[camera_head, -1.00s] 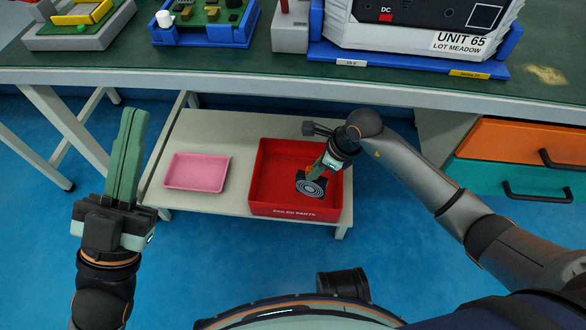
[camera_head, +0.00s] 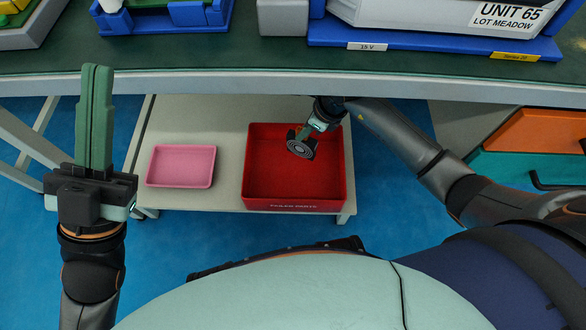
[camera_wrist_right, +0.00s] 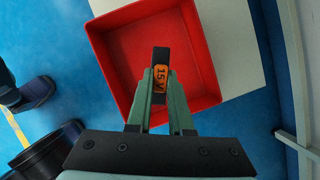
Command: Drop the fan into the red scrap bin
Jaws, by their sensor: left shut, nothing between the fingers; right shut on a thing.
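The fan (camera_head: 302,146) is a small dark square unit with a round grille of pale rings. The bin's red wall also shows in the right wrist view (camera_wrist_right: 104,62). The visible bin floor is bare. My left gripper (camera_head: 96,70) is shut and empty, pointing up at the left, away from the bin.
The bin stands on a low pale shelf (camera_head: 228,150) beside a pink tray (camera_head: 181,166), which is empty. The green workbench (camera_head: 200,62) overhangs behind, with blue fixtures and the UNIT 65 device (camera_head: 450,15). Orange and teal drawers (camera_head: 530,165) are at right.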

